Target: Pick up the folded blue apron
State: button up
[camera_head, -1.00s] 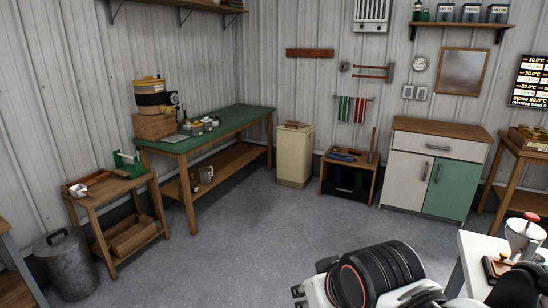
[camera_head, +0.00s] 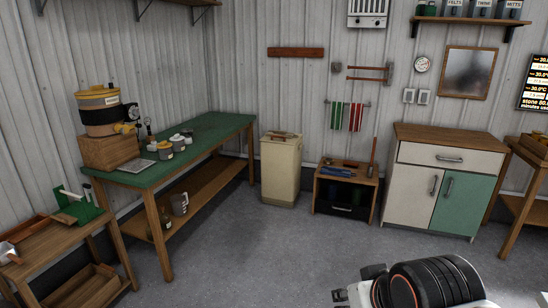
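A small flat blue item (camera_head: 338,172), which may be the folded blue apron, lies on the low wooden stand (camera_head: 317,200) against the back wall. It is too small to make out its folds. Part of my own arm, white and black with an orange ring, shows at the bottom right, far in front of the stand. My gripper's fingertips do not show, and nothing is seen touching the blue item.
A cream bin (camera_head: 280,170) stands left of the stand, and a cabinet with a green door (camera_head: 464,205) stands right of it. A green-topped workbench (camera_head: 222,127) runs along the left wall. The grey floor (camera_head: 250,265) in the middle is clear.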

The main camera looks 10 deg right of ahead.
aim_at(330, 170)
jog(key=i+l+z, duration=0.25)
jog(key=i+z, duration=0.2)
jog(key=i, duration=0.55)
jog(key=i+j+z, duration=0.1)
jog(key=i+z, duration=0.35)
jog(key=i, duration=0.5)
jog(key=i+u, duration=0.15)
jog(key=i, duration=0.35)
jog(key=i+l+u, duration=0.2)
jog(key=i, duration=0.3)
jog(key=i+l+u, duration=0.15)
jog(key=i, duration=0.4)
jog(key=i+l+u, duration=0.2)
jog(key=i, duration=0.25)
jog(key=i+l+u, duration=0.45)
jog(key=i, duration=0.2)
jog(key=j, duration=0.1)
